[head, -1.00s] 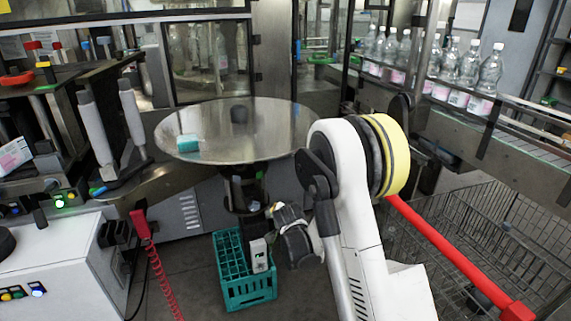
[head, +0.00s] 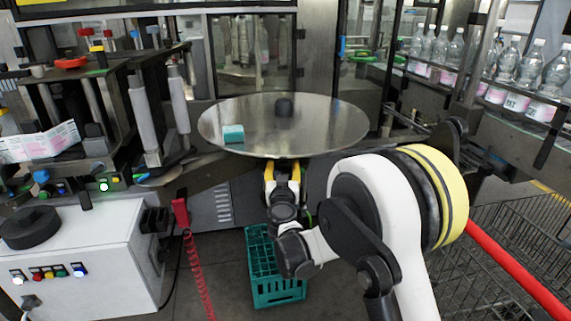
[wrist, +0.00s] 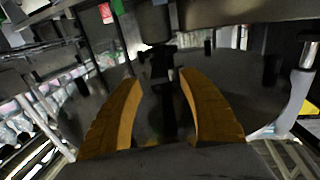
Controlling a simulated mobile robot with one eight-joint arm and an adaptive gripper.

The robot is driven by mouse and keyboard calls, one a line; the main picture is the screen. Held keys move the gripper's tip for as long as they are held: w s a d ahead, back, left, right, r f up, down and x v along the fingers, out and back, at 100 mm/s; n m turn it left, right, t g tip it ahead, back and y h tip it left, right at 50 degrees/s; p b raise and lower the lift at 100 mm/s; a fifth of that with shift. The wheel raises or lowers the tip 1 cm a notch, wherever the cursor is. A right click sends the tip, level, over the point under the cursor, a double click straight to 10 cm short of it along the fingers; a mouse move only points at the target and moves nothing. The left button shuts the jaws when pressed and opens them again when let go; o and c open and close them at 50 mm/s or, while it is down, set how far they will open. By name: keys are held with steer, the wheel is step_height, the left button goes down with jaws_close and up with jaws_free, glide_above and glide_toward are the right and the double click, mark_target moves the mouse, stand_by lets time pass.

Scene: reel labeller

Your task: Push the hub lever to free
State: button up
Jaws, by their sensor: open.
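In the wrist view my gripper (wrist: 160,85) is open, with two yellow fingers apart. A dark post with a narrow black bar (wrist: 168,95) shows beyond and between them, with no clear contact. I cannot tell whether this bar is the hub lever. The disc's dark round surface (wrist: 250,95) spreads behind it.
A green crate (head: 275,290) stands on the floor below. A white control box (head: 90,260) is at left, with a red handset (head: 181,212) beside it. Bottles (head: 508,70) line a conveyor at right, above a wire cart (head: 530,240).

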mark_target(283, 163)
steer(key=shift+w+b, duration=0.5)
steer(key=shift+w, duration=1.75)
jaws_close()
